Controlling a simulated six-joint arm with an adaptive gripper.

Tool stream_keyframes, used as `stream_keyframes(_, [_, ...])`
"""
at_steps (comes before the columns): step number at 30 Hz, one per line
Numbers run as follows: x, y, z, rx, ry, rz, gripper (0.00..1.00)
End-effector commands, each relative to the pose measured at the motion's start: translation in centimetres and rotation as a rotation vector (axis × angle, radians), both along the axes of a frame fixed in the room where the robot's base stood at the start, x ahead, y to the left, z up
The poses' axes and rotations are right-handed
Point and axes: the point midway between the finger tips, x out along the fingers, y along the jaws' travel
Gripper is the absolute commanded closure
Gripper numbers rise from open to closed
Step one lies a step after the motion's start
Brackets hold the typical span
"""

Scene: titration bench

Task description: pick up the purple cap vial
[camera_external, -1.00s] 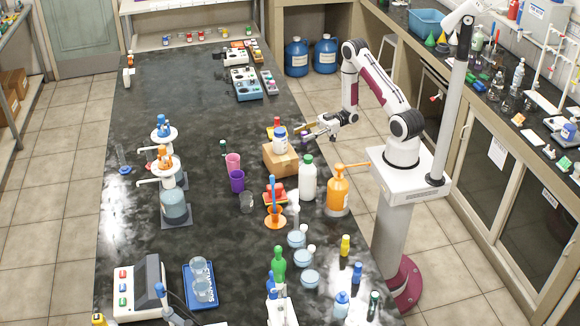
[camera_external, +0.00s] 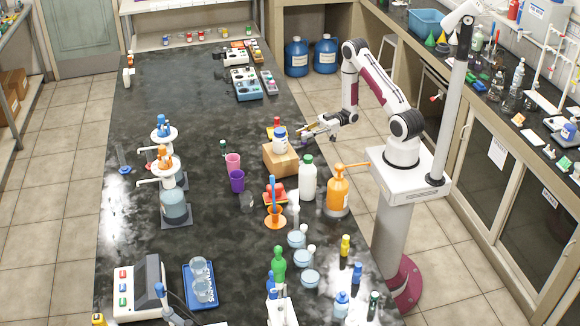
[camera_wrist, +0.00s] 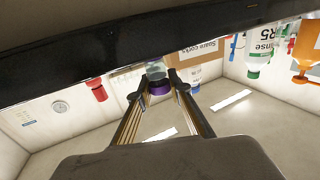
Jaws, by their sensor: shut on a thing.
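The purple cap vial (camera_wrist: 159,88) is between my fingertips in the wrist view. In the external view, my gripper (camera_external: 306,134) is just right of the white jar with a blue lid (camera_external: 280,143), above the bench's right edge. The vial is too small to make out well there.
The jar stands on a cardboard box (camera_external: 281,160). A white bottle (camera_external: 307,178) and an orange pump bottle (camera_external: 338,192) stand nearer. Purple (camera_external: 237,181) and pink cups are left of the box. The bench's far middle is clear.

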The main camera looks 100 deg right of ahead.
Motion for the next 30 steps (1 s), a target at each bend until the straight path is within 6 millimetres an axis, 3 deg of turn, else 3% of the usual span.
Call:
stream_keyframes(11, [0.0,0.0,1.8,-0.003,-0.001,0.0,1.0])
stream_keyframes(30, [0.0,0.0,8.3,-0.002,-0.001,0.0,1.0])
